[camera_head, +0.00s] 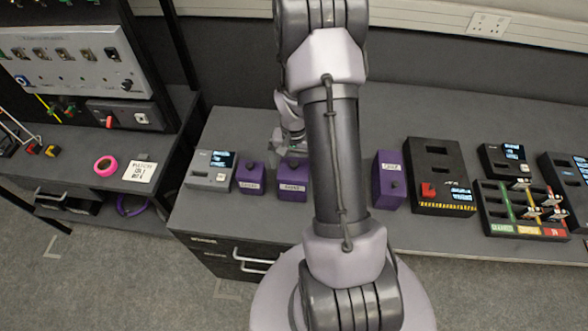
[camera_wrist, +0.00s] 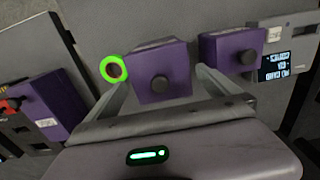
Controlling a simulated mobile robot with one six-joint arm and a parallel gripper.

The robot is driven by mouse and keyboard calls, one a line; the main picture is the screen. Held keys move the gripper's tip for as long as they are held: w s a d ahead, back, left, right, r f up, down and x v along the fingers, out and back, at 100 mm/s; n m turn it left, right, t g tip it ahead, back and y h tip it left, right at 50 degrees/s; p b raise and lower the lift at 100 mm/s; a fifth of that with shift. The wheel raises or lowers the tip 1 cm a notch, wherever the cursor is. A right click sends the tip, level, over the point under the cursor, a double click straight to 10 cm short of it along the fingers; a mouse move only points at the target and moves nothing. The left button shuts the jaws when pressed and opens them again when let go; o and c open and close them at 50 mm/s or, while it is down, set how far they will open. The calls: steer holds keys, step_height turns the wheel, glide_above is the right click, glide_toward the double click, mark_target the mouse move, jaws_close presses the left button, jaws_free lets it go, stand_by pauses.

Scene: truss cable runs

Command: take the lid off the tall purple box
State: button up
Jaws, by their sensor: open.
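Three purple boxes with dark round knobs stand on the grey bench. The one right of my arm (camera_head: 388,180) looks tallest in the head view; it also shows at the left in the wrist view (camera_wrist: 55,100). The middle box (camera_head: 292,180) lies ahead of my gripper, between the finger lines in the wrist view (camera_wrist: 160,75). The left box (camera_head: 250,178) shows at the right in the wrist view (camera_wrist: 232,52). My gripper (camera_wrist: 163,82) is open and empty, its fingers spread towards the middle box. In the head view my gripper (camera_head: 289,146) is partly hidden by my arm. Labels are unreadable.
A green ring (camera_wrist: 113,68) lies beside the middle box. A grey device with a display (camera_head: 211,170) stands at left. A black unit with a red knob (camera_head: 440,178) stands close right of the tallest-looking box. The bench strip in front is mostly clear.

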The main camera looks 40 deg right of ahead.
steer(key=c, duration=1.2)
steer(key=shift+r, duration=0.1)
